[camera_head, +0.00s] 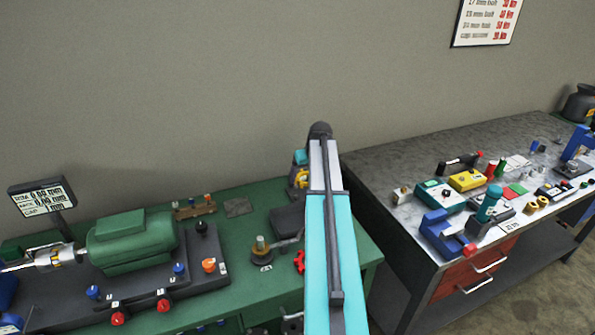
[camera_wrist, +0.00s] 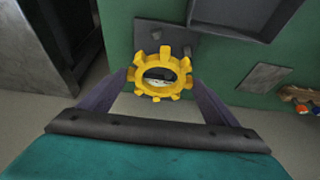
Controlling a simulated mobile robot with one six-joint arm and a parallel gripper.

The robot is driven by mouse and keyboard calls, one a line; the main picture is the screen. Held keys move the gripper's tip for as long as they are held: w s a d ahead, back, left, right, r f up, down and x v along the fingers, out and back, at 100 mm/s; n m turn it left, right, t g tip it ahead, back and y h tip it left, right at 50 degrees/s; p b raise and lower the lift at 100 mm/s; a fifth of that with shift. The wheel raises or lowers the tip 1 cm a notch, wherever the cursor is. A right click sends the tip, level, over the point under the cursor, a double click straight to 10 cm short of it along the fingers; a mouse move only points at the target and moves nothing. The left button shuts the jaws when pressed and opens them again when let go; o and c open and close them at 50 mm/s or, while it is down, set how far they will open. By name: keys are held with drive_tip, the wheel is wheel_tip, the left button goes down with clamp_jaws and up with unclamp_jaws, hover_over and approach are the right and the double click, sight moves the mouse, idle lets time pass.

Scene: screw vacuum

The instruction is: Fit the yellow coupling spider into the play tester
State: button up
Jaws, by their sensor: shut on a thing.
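The yellow coupling spider, a toothed ring, is between the two dark fingers of my gripper (camera_wrist: 158,80) in the wrist view. My gripper is shut on the spider (camera_wrist: 147,88), and its open centre faces the camera. Behind the spider is a grey plate (camera_wrist: 182,48) with small dark pegs on the green bench. I cannot tell whether the spider touches that plate. In the head view the spider (camera_head: 302,178) shows as a small yellow patch beside my arm, near the bench's back right. I cannot tell for sure which fixture is the play tester.
The green bench (camera_head: 225,250) carries a green motor (camera_head: 130,240), a readout (camera_head: 42,195), a post fixture (camera_head: 262,250), a red toothed part (camera_head: 299,262) and a dark block (camera_head: 287,222). A grey workbench (camera_head: 400,160) with several tools stands to the right, across a gap.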

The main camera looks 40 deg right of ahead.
drive_tip(key=shift+w+d, duration=0.1)
drive_tip(key=shift+w, duration=0.3)
drive_tip(key=shift+f, duration=0.15)
drive_tip(key=shift+f+b, duration=0.95)
drive_tip(key=shift+f, duration=0.75)
drive_tip(key=shift+f, duration=0.1)
idle(0.4)
drive_tip(key=shift+f+b, duration=0.7)
drive_tip(key=shift+f, duration=0.6)
idle(1.7)
drive_tip(key=o, duration=1)
drive_tip(key=shift+o, duration=0.2)
drive_tip(key=shift+r, duration=0.1)
